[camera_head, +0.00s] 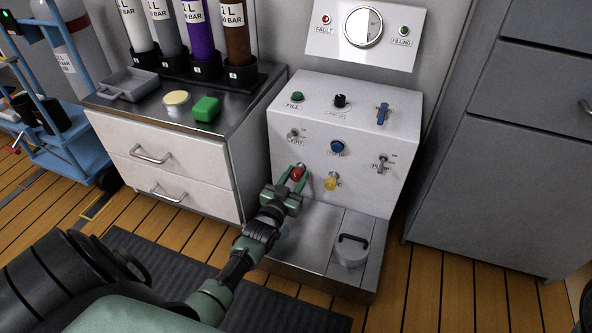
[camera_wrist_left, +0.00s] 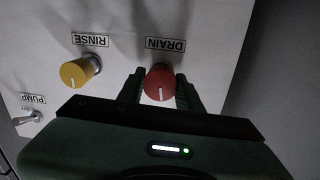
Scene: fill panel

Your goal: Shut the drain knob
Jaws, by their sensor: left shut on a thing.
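The drain knob (camera_head: 297,174) is a red round knob on the lower left of the white panel (camera_head: 400,115). My left gripper (camera_head: 291,174) reaches the panel from below, with one finger on each side of the knob. In the left wrist view the red knob (camera_wrist_left: 160,82) sits between the two dark green fingers (camera_wrist_left: 160,92), below the upside-down DRAIN label (camera_wrist_left: 165,45). The gripper is shut on it. A white line on the knob's face points down in that view. My right gripper is not in view.
A yellow RINSE knob (camera_head: 331,181) sits close beside the drain knob. Above are a blue button (camera_head: 337,147), toggle switches and a blue lever (camera_head: 382,113). A metal tray (camera_head: 310,235) with a lidded grey pot (camera_head: 350,251) lies below. A drawer cabinet (camera_head: 185,170) stands left.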

